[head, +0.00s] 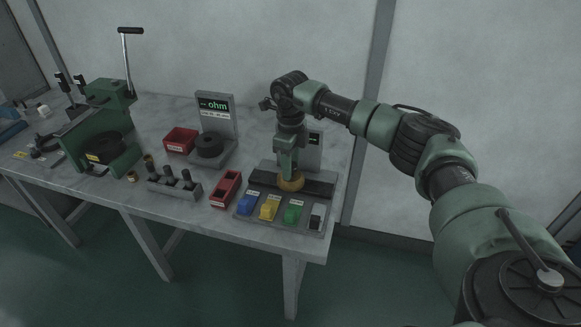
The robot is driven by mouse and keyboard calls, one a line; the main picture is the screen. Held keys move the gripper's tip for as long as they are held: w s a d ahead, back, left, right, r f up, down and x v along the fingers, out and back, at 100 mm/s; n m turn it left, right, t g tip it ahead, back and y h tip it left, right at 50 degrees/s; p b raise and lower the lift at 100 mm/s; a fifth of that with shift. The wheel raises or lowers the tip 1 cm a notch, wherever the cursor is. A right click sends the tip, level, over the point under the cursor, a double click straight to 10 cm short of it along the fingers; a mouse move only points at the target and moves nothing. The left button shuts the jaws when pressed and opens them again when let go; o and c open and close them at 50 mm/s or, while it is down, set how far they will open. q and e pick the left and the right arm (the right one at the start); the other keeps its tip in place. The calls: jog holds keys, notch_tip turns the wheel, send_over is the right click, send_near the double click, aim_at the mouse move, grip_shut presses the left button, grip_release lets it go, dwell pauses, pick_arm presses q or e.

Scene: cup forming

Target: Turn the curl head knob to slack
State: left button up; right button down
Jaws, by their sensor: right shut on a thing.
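A yellow-brown round knob (291,182) sits on the dark and grey panel unit (326,190) at the right end of the bench. My right gripper (289,171) points straight down over it and is shut on it. The fingers hide the top and back of the knob, so I cannot read its setting. My right arm reaches in from the right. My left gripper is not in view.
In front of the knob are blue (246,205), yellow (268,210) and green (292,213) labelled blocks. Red bins (226,189), an ohm display (216,106), a rack of dark posts (172,186) and a green lever press (107,115) stand to the left.

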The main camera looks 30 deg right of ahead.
jog(key=shift+n+b, duration=0.35)
jog(key=shift+n, duration=1.85)
jog(key=c, duration=0.9)
grip_release()
jog(key=shift+c, duration=0.2)
notch_tip(320, 180, up, 8)
jog(key=shift+f+b, duration=0.1)
jog(key=shift+b, duration=0.45)
